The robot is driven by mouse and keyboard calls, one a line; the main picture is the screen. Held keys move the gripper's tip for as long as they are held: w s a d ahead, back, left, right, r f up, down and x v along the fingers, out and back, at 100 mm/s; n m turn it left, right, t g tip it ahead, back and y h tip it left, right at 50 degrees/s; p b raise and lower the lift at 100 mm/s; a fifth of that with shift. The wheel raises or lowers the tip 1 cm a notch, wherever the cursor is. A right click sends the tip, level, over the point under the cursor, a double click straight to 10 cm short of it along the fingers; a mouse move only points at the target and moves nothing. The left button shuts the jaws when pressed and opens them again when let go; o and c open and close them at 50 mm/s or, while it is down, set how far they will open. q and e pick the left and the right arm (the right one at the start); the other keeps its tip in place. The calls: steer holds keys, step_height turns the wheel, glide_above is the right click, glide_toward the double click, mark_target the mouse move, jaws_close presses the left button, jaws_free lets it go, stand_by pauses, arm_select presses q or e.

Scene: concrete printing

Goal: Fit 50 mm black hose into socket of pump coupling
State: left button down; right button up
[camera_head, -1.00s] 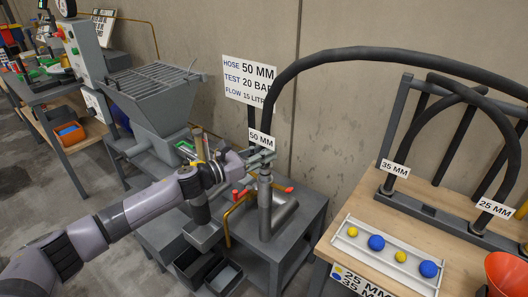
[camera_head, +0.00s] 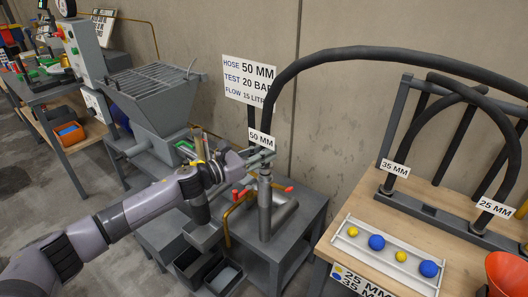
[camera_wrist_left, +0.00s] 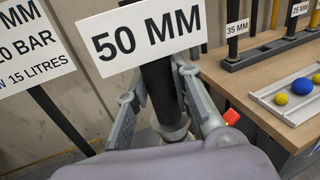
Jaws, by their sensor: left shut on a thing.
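The 50 mm black hose (camera_head: 345,55) arches in from the right, and its near end hangs down above the pump coupling (camera_head: 265,205). My left gripper (camera_head: 264,156) is shut around the hose end just under the white "50 MM" tag (camera_head: 261,138). In the left wrist view, the hose (camera_wrist_left: 160,90) runs down between the fingers to a grey collar (camera_wrist_left: 172,131). The coupling is a grey upright pipe with red-tipped levers on a metal stand. The hose end meets or nearly meets its top; seating depth cannot be told. My right gripper is out of view.
A grey hopper pump (camera_head: 150,100) stands left of the coupling. At right, a wooden bench (camera_head: 345,215) carries a rack with 35 mm and 25 mm hoses and a tray (camera_head: 365,262) of yellow and blue balls. A concrete wall stands close behind.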

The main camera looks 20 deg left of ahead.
arm_select(q)
steer(key=shift+f, duration=0.1)
steer(key=shift+f+b, duration=1.9)
steer(key=shift+b, duration=0.05)
steer(key=c, duration=1.4)
jaws_free()
steer(key=shift+o, duration=0.3)
steer(key=shift+f, duration=0.1)
steer(key=v, duration=1.2)
